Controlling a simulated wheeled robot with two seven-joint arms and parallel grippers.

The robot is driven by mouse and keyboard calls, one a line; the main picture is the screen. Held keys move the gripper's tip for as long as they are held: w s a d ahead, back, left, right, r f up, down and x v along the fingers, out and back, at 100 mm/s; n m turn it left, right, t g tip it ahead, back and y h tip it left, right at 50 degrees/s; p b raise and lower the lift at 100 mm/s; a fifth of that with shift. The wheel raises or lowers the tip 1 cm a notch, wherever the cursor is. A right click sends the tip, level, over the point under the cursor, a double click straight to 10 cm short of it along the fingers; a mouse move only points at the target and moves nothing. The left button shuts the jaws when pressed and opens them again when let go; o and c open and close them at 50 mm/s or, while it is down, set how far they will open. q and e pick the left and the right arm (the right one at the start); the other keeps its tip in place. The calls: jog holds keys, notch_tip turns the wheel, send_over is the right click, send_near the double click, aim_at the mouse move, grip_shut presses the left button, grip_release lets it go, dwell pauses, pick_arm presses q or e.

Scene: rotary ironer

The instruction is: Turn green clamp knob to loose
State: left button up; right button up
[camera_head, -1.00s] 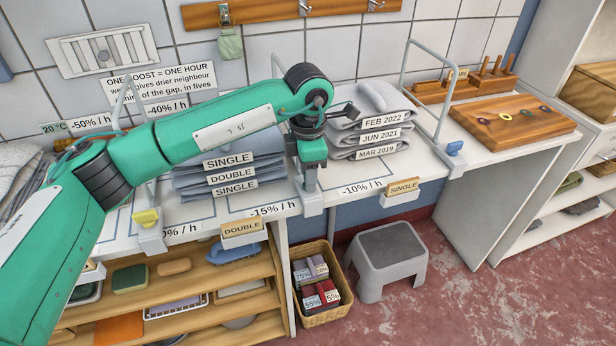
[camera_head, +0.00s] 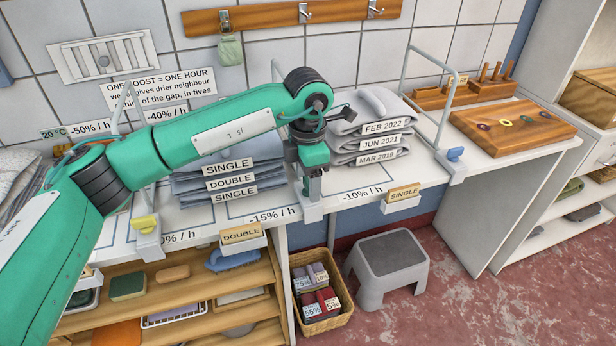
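My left gripper (camera_head: 313,190) points down at the white clamp (camera_head: 312,213) on the front edge of the shelf top, between the -15% and -10% labels. The green clamp knob is not clearly visible; the gripper hides the place where this clamp's knob would be. The finger gap is too small and covered to judge. A yellow knob (camera_head: 145,223) shows on the clamp to the left and a blue knob (camera_head: 455,154) on the clamp to the right. My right gripper is out of view.
Folded grey cloth stacks (camera_head: 230,182) and (camera_head: 372,125) lie on both sides of the wrist. A grey rail (camera_head: 427,85) rises at the right. A wooden board (camera_head: 515,125), a stool (camera_head: 388,262) and a basket (camera_head: 322,318) stand further right and below.

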pick_arm(q)
notch_tip(320, 180, up, 14)
jog(key=shift+b, duration=0.4)
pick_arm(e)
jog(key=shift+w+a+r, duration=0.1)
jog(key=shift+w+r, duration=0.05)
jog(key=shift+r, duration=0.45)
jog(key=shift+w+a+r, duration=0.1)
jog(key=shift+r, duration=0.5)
pick_arm(q)
jog(key=shift+f, duration=0.2)
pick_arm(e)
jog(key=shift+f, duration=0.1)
